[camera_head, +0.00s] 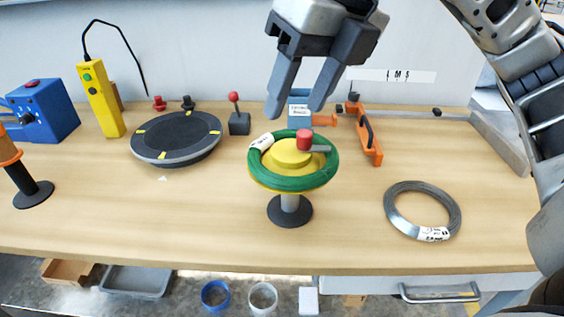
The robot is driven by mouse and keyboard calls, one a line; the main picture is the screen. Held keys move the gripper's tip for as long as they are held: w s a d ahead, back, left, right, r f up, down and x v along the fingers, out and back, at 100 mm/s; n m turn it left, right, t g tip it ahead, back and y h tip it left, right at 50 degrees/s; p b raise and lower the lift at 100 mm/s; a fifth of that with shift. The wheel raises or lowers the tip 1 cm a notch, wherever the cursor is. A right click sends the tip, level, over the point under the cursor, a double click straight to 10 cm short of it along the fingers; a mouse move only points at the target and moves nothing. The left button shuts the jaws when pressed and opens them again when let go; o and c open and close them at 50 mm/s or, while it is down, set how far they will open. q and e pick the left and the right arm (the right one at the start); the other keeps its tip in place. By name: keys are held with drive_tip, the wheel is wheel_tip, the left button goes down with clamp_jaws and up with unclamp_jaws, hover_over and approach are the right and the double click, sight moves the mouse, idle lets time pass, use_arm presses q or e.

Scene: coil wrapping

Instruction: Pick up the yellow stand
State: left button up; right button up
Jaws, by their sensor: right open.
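The yellow stand (292,154) is upright near the front middle of the table, on a grey post with a dark round foot (289,212). A green coil (325,177) with a white label lies around its yellow hub. A red knob with a grey lever (305,141) sits at the top of the hub. My right gripper (294,108) is open and empty above and behind the stand, with its fingers pointing down. It does not appear to touch the stand or the coil. My left gripper is not in view.
A grey wire coil (423,210) lies at the right. A dark turntable (176,134) is left of the stand. A yellow control box (100,98) stands at the left. The table front beside the stand is clear.

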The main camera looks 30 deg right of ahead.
drive_tip(key=w+d+r+m+t+h, duration=0.1)
drive_tip(key=d+r+m+t+h, duration=0.15)
drive_tip(key=d, duration=0.35)
drive_tip(key=b, duration=0.3)
hover_over(305, 133)
drive_tip(key=s, duration=0.3)
wheel_tip(305, 133, down, 8)
drive_tip(key=shift+g, duration=0.35)
drive_tip(key=shift+p+x, duration=0.35)
drive_tip(key=shift+x, duration=2.65)
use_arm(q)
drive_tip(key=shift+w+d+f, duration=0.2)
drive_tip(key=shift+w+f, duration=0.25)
use_arm(e)
drive_tip(key=shift+w, duration=0.15)
clamp_jaws()
drive_tip(key=shift+r, duration=0.15)
